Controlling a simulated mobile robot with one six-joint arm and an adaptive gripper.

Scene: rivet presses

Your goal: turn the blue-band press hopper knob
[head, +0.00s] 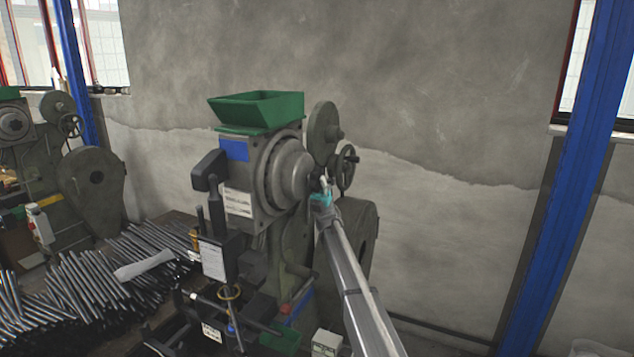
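The press with the blue band (234,150) stands in the middle of the head view. An open green hopper (257,108) sits on its top. A dark spoked handwheel (347,166) is on the press's right side, below a round grey disc (324,132). I cannot tell which part is the hopper knob. My gripper (325,184) is at the end of my arm, just right of the round drum housing and left of and below the handwheel. It is small in the picture. I cannot tell whether its fingers are open or shut, or whether they touch anything.
Many metal rods (85,290) lie piled at lower left. A second press (95,185) stands at far left. A blue post (556,200) rises on the right. The grey wall (450,90) is behind; the space right of my arm looks free.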

